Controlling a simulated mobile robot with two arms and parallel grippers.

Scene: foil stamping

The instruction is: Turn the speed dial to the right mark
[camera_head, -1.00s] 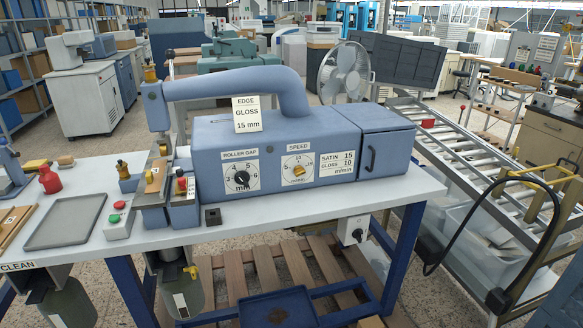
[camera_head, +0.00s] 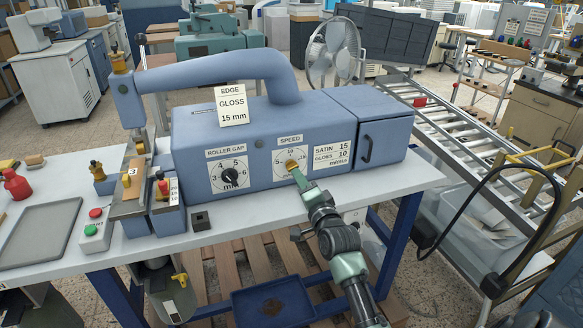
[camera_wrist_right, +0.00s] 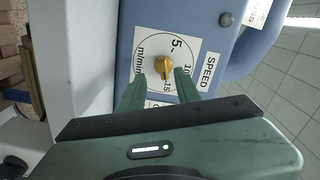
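Which mark the knob points at is not clear. My right gripper (camera_head: 296,175) is in front of the dial, partly covering its lower right. In the wrist view its two green fingers (camera_wrist_right: 159,78) are apart with the knob between their lines, with no visible contact. My left gripper is not in view.
The roller gap dial (camera_head: 229,177) is left of the speed dial. An edge card (camera_head: 232,105) reads "GLOSS 15 mm"; a label (camera_head: 332,155) reads "SATIN 15, GLOSS 10 m/min". A button box (camera_head: 96,231) and grey tray (camera_head: 40,235) are on the table. A roller conveyor (camera_head: 450,150) stands right.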

